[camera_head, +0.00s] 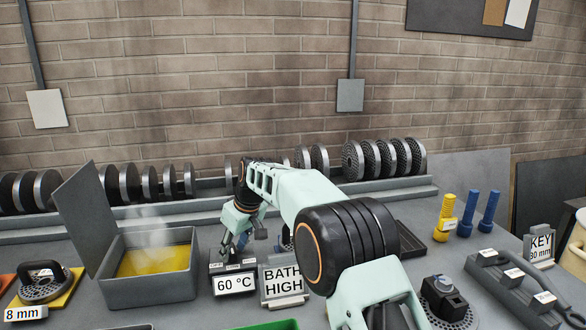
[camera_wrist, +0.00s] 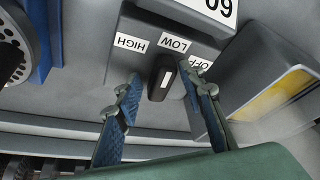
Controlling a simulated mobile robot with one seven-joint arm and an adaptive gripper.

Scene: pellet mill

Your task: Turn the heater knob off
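The heater knob (camera_wrist: 161,84) is a small dark bar on a grey control box (camera_wrist: 140,25), with labels HIGH, LOW and OFF around it. Its long axis runs roughly toward the LOW label; its exact setting is hard to tell. My gripper (camera_wrist: 160,80) is open, one blue-padded finger on each side of the knob, with small gaps seemingly left on both sides. In the head view my gripper (camera_head: 244,243) reaches down at the box with the 60 °C sign (camera_head: 234,284); the knob is mostly hidden there.
An open grey bath (camera_head: 150,285) with yellow contents and steam stands left of the box. A BATH HIGH sign (camera_head: 284,282) stands right of it. Ring dies (camera_head: 380,160) line the rack behind. Yellow and blue bolts (camera_head: 466,214) stand at the right.

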